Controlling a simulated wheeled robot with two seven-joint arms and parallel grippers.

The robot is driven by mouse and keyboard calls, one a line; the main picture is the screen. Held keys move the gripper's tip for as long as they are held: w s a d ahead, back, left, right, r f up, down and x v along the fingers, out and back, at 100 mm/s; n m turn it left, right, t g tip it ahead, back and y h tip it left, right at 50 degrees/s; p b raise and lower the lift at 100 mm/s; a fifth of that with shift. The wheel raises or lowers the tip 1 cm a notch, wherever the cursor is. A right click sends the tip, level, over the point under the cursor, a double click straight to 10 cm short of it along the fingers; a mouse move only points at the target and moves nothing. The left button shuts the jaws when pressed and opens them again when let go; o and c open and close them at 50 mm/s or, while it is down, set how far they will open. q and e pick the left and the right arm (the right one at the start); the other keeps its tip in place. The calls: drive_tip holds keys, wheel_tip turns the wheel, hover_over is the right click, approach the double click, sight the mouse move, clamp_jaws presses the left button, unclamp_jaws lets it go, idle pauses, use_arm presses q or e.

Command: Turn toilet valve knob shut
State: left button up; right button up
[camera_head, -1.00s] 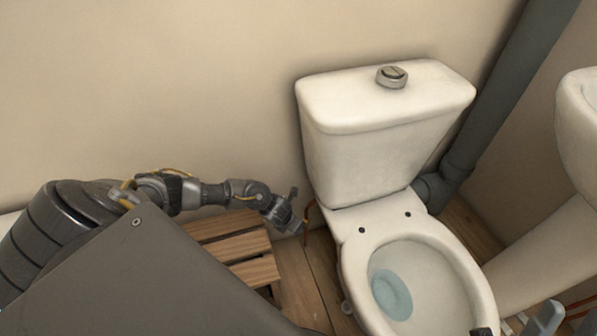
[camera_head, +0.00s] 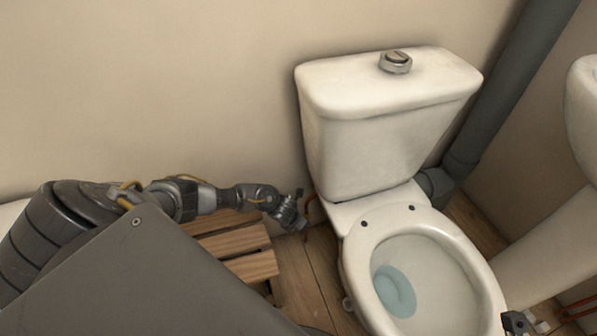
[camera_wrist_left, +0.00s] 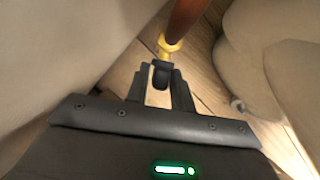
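The toilet (camera_head: 345,150) stands against the wall, with its cistern at the back. My left gripper (camera_head: 303,212) is low beside the left of the cistern, at a thin copper pipe (camera_head: 312,205). In the left wrist view, a small dark knob (camera_wrist_left: 161,76) lies between the fingertips of my left gripper (camera_wrist_left: 161,84). The knob sits below a yellow brass fitting (camera_wrist_left: 168,47) on the copper pipe (camera_wrist_left: 187,18). Whether the fingers press on the knob cannot be told. A dark part of my right gripper (camera_head: 515,322) shows at the lower right edge, mostly cut off.
A wooden slatted stool (camera_head: 235,242) stands under my left arm. The wall (camera_head: 150,90) is close behind the arm. A grey waste pipe (camera_head: 505,95) and a white basin (camera_head: 582,115) are on the right. Bare floorboards (camera_head: 308,275) lie between stool and toilet.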

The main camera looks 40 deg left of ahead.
use_arm(q)
clamp_jaws()
drive_tip(key=shift+w+d+r+y, duration=0.1)
drive_tip(key=shift+d+r+y, duration=0.1)
drive_tip(key=shift+y, duration=0.4)
drive_tip(key=shift+d+f+m+y, duration=0.15)
drive_tip(key=shift+m+y, duration=0.15)
drive_tip(key=shift+y, duration=1.1)
drive_tip(key=shift+w, duration=0.1)
drive_tip(key=shift+o, duration=2.1)
unclamp_jaws()
